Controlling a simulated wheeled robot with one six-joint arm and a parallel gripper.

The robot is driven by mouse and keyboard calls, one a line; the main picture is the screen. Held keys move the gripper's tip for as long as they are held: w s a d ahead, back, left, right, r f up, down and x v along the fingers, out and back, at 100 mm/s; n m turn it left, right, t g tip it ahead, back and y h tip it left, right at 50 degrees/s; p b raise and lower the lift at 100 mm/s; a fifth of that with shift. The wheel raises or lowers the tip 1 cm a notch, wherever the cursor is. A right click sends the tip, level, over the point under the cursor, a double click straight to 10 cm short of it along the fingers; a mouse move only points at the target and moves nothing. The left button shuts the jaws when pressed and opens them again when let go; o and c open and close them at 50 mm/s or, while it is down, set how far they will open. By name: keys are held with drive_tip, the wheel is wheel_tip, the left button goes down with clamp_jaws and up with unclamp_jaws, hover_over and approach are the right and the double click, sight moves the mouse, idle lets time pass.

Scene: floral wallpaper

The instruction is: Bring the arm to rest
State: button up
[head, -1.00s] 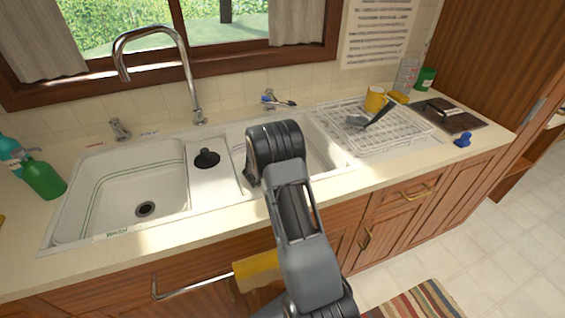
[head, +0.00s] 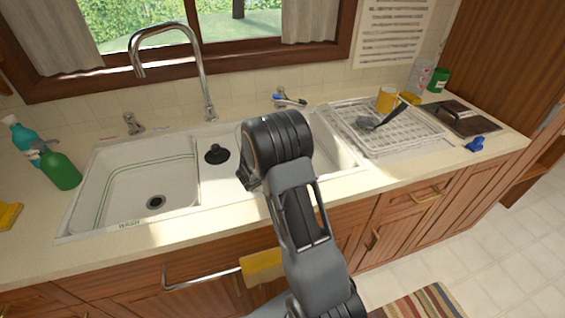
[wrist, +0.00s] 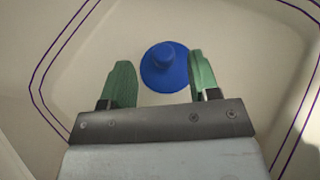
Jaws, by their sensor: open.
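My gripper (wrist: 160,72) is open, its two green fingers apart with nothing held between them. It points down into a white basin in the wrist view. A blue round stopper-like piece (wrist: 165,68) with a knob lies on the basin floor. It appears in line with the gap between the fingertips; I cannot tell how far below they are. In the head view my arm is bent over the right basin (head: 345,150) of the double sink, and the gripper is hidden behind it.
The faucet (head: 205,75) rises behind the sink. A dish rack (head: 400,140) stands to the right, a green bottle (head: 62,170) to the left. A yellow cloth (head: 262,268) hangs on the front rail. The left basin (head: 130,195) is empty.

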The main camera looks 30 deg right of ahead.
drive_tip(key=shift+r, duration=0.1)
drive_tip(key=s+a+r+m+g+y+p, duration=0.1)
drive_tip(key=s+a+r+m+y, duration=0.1)
drive_tip(key=s+a+r+m, duration=0.2)
drive_tip(key=s+a+r+m+g+y+p, duration=0.1)
drive_tip(key=s+a+r+m+y, duration=0.2)
drive_tip(key=s+a+r+m, duration=0.2)
drive_tip(key=s+a+r+m+g+y+p, duration=0.1)
drive_tip(key=s+a+r+m+y+p, duration=0.1)
drive_tip(key=s+r+m, duration=0.4)
drive_tip(key=shift+s+a+r+m+y, duration=0.1)
drive_tip(key=shift+s+a+m+y, duration=0.15)
drive_tip(key=shift+s+a+m, duration=0.5)
drive_tip(key=shift+s+a+m+y, duration=0.25)
drive_tip(key=shift+s+a+m, duration=0.25)
drive_tip(key=shift+s+m, duration=0.45)
drive_tip(key=s+a+r+m+t+y, duration=0.1)
drive_tip(key=s+a+r+m+y, duration=0.1)
drive_tip(key=s+a+m+y, duration=0.2)
drive_tip(key=a+p, duration=0.1)
drive_tip(key=a, duration=0.2)
drive_tip(key=shift+s+a+r+y, duration=0.25)
drive_tip(key=shift+r+y, duration=0.05)
drive_tip(key=shift+r, duration=0.1)
drive_tip(key=shift+c, duration=0.5)
